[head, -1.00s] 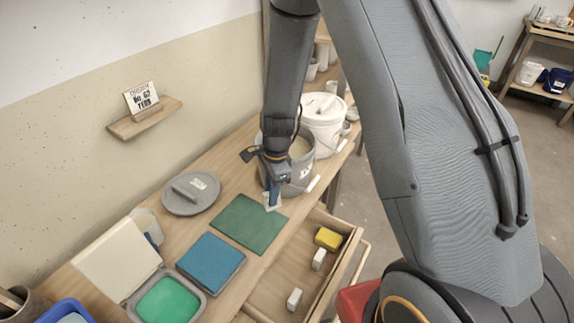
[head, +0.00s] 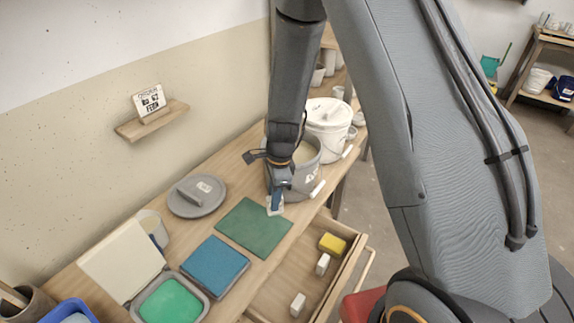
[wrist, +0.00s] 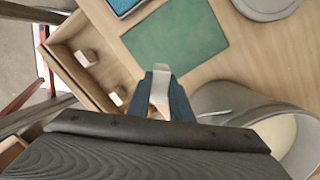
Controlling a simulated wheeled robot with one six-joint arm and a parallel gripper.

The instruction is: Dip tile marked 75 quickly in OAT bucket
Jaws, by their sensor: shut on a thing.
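A small pale tile (wrist: 160,82) is in the fingers of my gripper (head: 276,200), with its end sticking out below them. No number can be read on it. My gripper points down, shut on the tile, just beyond the green mat's far right corner and in front of the open grey bucket (head: 313,181). The wrist view also shows my gripper (wrist: 160,100) and the bucket's rim (wrist: 225,95) at right. The bucket holds cream-coloured glaze (wrist: 278,132). My wrist hides part of the bucket and most of its marking, so I cannot read its name.
A lidded white bucket (head: 328,127) stands beyond the grey one.

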